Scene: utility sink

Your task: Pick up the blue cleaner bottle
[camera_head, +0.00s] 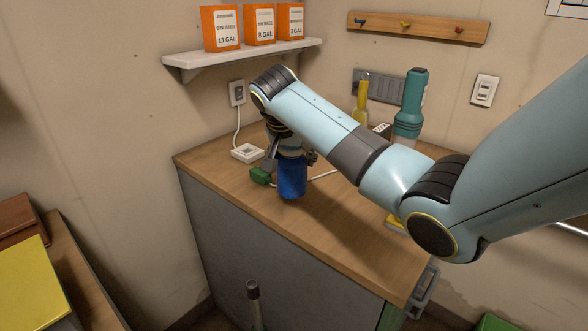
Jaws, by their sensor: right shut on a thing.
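The blue cleaner bottle (292,179) stands upright at the left part of the wooden counter (240,196), near its front edge. My right gripper (290,155) reaches down from above and is shut on the bottle's upper part. The gripper and wrist hide the top of the bottle. I cannot tell whether the bottle's base touches the counter. My left gripper is not in view.
A green object (261,176) sits close left of the bottle, with a white box and cord (247,153) behind. A teal flashlight (410,103) and a yellow bottle (361,98) stand behind my right arm. A shelf (245,57) holds orange boxes.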

